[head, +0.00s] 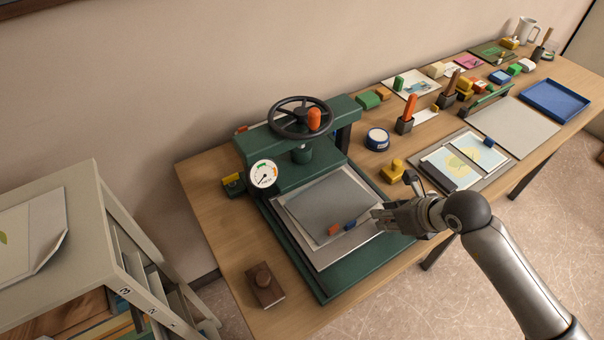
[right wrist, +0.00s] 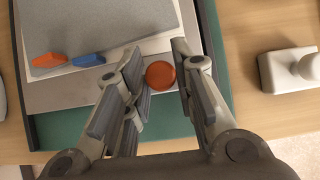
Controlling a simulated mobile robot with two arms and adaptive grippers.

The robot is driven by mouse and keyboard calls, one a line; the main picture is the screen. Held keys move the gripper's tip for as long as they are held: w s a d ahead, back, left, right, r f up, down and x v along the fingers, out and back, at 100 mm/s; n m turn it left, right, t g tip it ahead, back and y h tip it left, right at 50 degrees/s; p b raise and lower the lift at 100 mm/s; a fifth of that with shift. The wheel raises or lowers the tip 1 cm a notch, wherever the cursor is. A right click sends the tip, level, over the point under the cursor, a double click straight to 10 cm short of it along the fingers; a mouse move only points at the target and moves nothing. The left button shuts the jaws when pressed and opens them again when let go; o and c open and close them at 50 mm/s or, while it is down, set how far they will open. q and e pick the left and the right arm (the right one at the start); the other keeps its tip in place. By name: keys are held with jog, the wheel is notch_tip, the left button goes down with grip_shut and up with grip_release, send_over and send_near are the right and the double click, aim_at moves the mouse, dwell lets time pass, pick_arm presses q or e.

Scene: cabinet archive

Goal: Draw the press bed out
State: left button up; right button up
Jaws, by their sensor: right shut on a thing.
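The green press (head: 350,281) stands on the wooden bench with a black handwheel (head: 301,118) above it. Its grey-beige bed (head: 346,251) lies over the green base, in front of the upper frame, and carries a white sheet and a grey board (head: 318,207). The bed also shows in the right wrist view (right wrist: 70,97). My right gripper (head: 381,216) is at the bed's front right edge. In the right wrist view its fingers (right wrist: 160,92) are on either side of a round red-orange knob (right wrist: 160,75) at the bed's edge, shut on it. My left gripper is not in view.
An orange and a blue piece (head: 350,225) lie on the board. A yellow stamp-like object (head: 393,171) stands right of the press. A shelf cart (head: 120,260) stands left of the bench.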

jog(key=shift+s+d+f+b, duration=0.1)
jog(key=shift+s+d+b, duration=0.05)
jog(key=shift+s+d, duration=0.65)
jog(key=shift+s+d+r+b, duration=0.1)
jog(key=shift+s+d, duration=0.35)
jog(key=shift+s, duration=0.6)
jog(key=shift+s+d+f+b, duration=0.1)
jog(key=shift+s+d+b, duration=0.05)
jog(key=shift+s+d, duration=0.65)
jog(key=shift+s+a, duration=0.1)
jog(key=shift+a, duration=0.05)
jog(key=o, duration=0.9)
jog(key=p+v, duration=0.2)
jog(key=v, duration=0.3)
